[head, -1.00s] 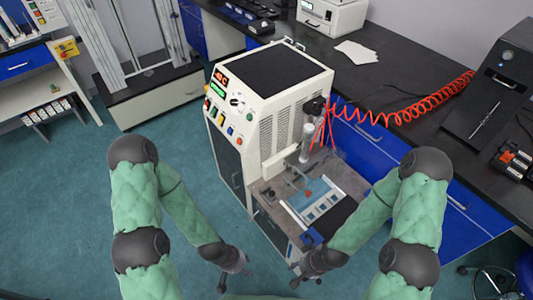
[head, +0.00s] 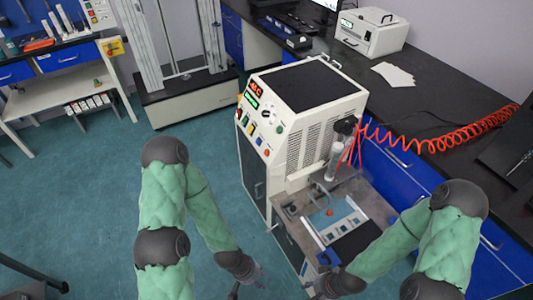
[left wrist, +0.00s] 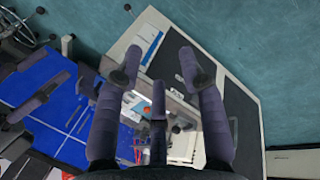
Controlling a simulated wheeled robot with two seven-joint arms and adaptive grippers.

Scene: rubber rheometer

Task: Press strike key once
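The white machine (head: 315,110) stands in the middle of the head view. Its sloped front panel (head: 262,122) carries red and green displays, a knob and several small coloured buttons. The strike key cannot be told from the other buttons, as any labels are too small to read. My left gripper (head: 248,278) is low in front of the machine, apart from the panel and below it. In the left wrist view its fingers (left wrist: 164,66) are spread, with nothing between them. My right gripper (head: 318,291) is at the bottom edge, partly cut off, near the machine's lower front corner.
The machine's work deck (head: 295,205) holds a blue and white fixture (head: 335,222). A red coiled hose (head: 440,140) runs to the dark bench (head: 430,100) on the right. A tall frame (head: 185,95) stands behind left. The teal floor (head: 105,190) at left is clear.

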